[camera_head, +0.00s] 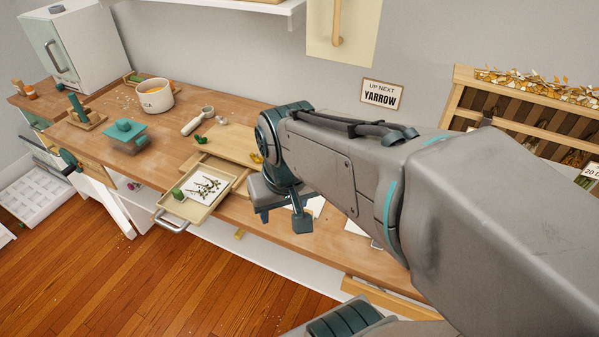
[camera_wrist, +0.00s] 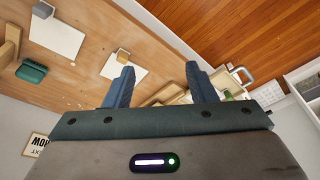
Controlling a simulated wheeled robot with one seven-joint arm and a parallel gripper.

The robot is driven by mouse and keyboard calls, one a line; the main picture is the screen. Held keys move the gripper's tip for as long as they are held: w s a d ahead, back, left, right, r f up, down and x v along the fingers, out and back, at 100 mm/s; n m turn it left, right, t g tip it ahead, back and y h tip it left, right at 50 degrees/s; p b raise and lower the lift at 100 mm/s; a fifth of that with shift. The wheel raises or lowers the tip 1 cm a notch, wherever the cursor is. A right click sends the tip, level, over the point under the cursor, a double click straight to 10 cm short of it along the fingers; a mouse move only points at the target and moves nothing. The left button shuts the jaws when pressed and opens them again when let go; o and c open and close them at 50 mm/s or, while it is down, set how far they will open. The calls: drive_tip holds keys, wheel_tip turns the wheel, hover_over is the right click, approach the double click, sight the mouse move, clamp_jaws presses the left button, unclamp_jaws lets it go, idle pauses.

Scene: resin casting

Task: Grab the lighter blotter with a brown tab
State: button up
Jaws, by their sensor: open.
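Two pale blotter-like sheets lie flat on the wooden bench in the wrist view. I cannot tell clearly which sheet is lighter. In the head view, one sheet (camera_head: 357,227) shows partly beside my arm, and another is mostly hidden behind my gripper. My gripper (camera_head: 284,218) is open and empty above the bench; its fingers also show in the wrist view (camera_wrist: 162,85), beside the nearer sheet.
A tray with a handle (camera_head: 166,211), holding sprigs on a white sheet, sits at the bench's front edge left of my gripper. A white pot (camera_head: 155,96) stands further left. A green object (camera_wrist: 31,71) lies near the farther sheet. A sorting rack (camera_head: 465,95) stands at right.

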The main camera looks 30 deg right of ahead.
drive_tip(key=w+d+f+m+g+b, duration=0.1)
drive_tip(key=w+d+f+m, duration=0.25)
drive_tip(key=w+d, duration=0.25)
drive_tip(key=w+d+f+m+g+b, duration=0.1)
drive_tip(key=w+d+f+m+g, duration=0.15)
drive_tip(key=w+d+m, duration=0.25)
drive_tip(key=shift+t, duration=0.45)
wheel_tip(320, 180, down, 14)
drive_tip(key=shift+f, duration=0.25)
drive_tip(key=c, duration=1.1)
